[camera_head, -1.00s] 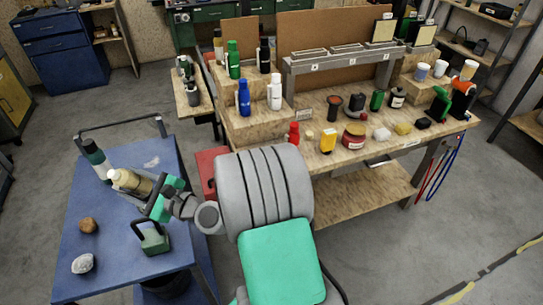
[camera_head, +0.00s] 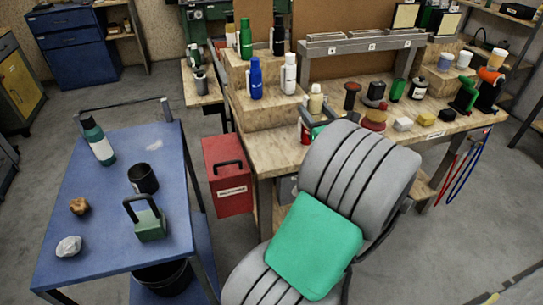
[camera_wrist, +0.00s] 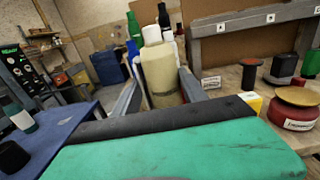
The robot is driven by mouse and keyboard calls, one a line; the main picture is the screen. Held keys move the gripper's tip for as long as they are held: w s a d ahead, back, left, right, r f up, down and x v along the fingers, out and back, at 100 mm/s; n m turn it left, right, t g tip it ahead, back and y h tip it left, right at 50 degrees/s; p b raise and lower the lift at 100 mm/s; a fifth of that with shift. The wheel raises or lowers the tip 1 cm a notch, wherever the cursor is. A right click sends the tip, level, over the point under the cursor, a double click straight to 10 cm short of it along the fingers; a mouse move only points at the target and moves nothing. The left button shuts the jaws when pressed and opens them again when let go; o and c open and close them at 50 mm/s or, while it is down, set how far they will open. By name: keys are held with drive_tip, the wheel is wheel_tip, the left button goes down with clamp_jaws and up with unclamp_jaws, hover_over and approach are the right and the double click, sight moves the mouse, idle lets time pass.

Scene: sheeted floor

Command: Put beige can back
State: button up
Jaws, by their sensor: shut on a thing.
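The beige can (camera_head: 316,99) is a pale bottle-shaped can with a light cap. In the wrist view the beige can (camera_wrist: 160,75) stands roughly upright between the two grey fingers. My gripper (camera_wrist: 158,92) is shut on it. In the head view it is over the front edge of the wooden workbench (camera_head: 278,153), and my arm hides most of the gripper. I cannot tell whether the can's base touches the bench. Behind it, a blue bottle (camera_head: 256,78) and a white bottle (camera_head: 289,74) stand on a wooden step.
A red item (camera_head: 305,131) is partly hidden beside my gripper. The blue cart (camera_head: 110,225) at left holds a dark green bottle (camera_head: 98,141) and black cup (camera_head: 143,178). A red box (camera_head: 228,172) hangs beside the bench.

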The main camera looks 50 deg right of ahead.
drive_tip(key=w+a+f, duration=0.1)
drive_tip(key=w+f, duration=0.2)
drive_tip(key=w, duration=0.1)
drive_tip(key=w+a+f, duration=0.2)
drive_tip(key=w+f, duration=0.2)
drive_tip(key=w+a+f, duration=0.2)
drive_tip(key=w+f, duration=0.1)
drive_tip(key=w, duration=0.1)
drive_tip(key=shift+w+f, duration=0.2)
drive_tip(key=shift+w, duration=0.15)
wheel_tip(320, 180, down, 3)
drive_tip(key=shift+d+r+b, duration=0.15)
drive_tip(key=shift+b, duration=0.35)
drive_tip(key=shift+s+r, duration=0.1)
drive_tip(key=shift+r, duration=0.05)
drive_tip(key=o, duration=0.4)
drive_tip(key=shift+f, duration=0.25)
drive_tip(key=o, duration=0.4)
drive_tip(key=shift+r, duration=0.15)
